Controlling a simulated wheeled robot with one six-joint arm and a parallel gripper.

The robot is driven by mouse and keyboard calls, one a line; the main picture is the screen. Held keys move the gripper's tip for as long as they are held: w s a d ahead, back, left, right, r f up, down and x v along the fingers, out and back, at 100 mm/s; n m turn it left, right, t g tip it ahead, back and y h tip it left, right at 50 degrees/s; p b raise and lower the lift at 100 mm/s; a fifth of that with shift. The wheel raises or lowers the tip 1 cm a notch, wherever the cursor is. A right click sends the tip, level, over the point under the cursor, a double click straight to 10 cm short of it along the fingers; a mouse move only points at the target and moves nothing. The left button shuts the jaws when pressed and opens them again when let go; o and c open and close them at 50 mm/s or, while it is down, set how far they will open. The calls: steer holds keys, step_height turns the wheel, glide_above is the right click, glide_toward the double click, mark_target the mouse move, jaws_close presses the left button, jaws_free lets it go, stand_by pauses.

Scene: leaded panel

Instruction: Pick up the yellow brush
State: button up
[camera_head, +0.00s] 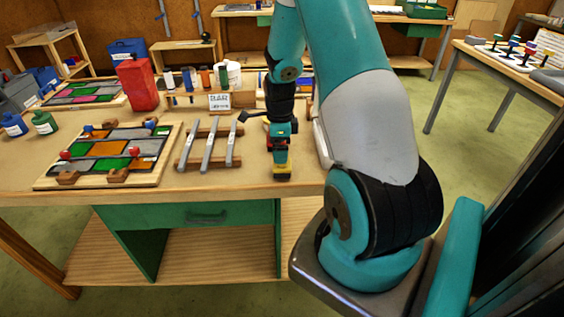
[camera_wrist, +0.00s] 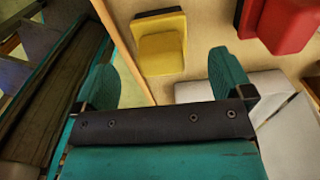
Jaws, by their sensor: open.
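The yellow brush (camera_wrist: 162,52) rests on the tan tabletop near the table's edge, with a dark strip along its far side in the wrist view. In the head view, the yellow brush (camera_head: 283,174) shows just below my gripper (camera_head: 281,153), near the table's front edge. In the wrist view, my gripper (camera_wrist: 165,78) is open, its two teal fingers wide apart and nothing between them. The brush lies ahead of the gap between the fingers, apart from both.
A red block-like object (camera_wrist: 285,20) stands right of the brush. Pale grey flat pieces (camera_wrist: 285,120) lie below it. In the head view, a rack with metal bars (camera_head: 208,145) and a coloured glass panel (camera_head: 110,155) lie to the left. Floor shows beyond the table edge.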

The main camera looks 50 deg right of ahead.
steer(key=shift+s+d+f+p, duration=0.15)
steer(key=shift+f+p, duration=0.3)
steer(key=shift+f, duration=1)
steer(key=shift+s+d+f+p, duration=0.1)
steer(key=shift+f+p, duration=0.3)
steer(key=shift+f, duration=1)
steer(key=c, duration=1.1)
steer(key=shift+r, duration=0.1)
step_height(320, 180, up, 20)
steer(key=shift+f+b, duration=0.1)
steer(key=shift+b, duration=1.1)
